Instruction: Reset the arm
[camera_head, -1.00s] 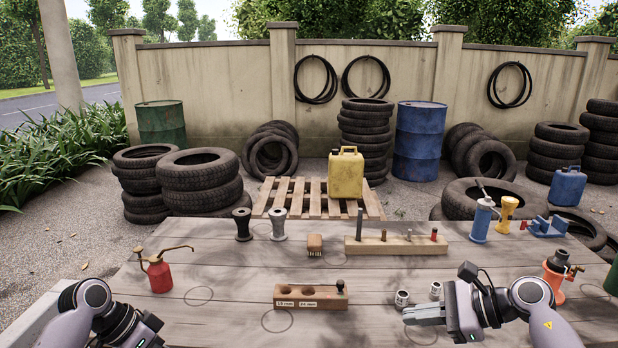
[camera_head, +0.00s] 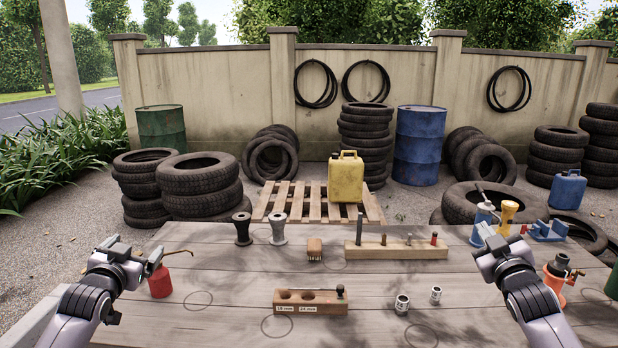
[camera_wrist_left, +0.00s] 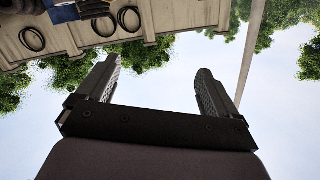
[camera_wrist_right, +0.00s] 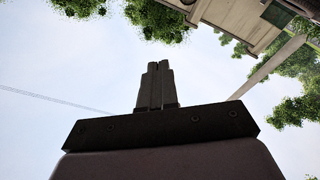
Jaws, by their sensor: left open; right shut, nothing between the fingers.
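My left gripper (camera_head: 127,245) is raised over the left side of the table, in front of the red oil can (camera_head: 160,281), which it partly hides. Its two fingers stand apart with nothing between them in the left wrist view (camera_wrist_left: 160,92). My right gripper (camera_head: 487,236) is raised over the right side of the table, in front of the blue tool (camera_head: 482,217). Its fingers are together and empty in the right wrist view (camera_wrist_right: 154,72). Both wrist views look up at sky and trees.
The wooden table (camera_head: 220,320) holds a socket block (camera_head: 310,308), two loose metal sockets (camera_head: 402,304), a peg board (camera_head: 397,248), a brush (camera_head: 314,249), two spools (camera_head: 278,229) and a red-orange jack (camera_head: 556,275).

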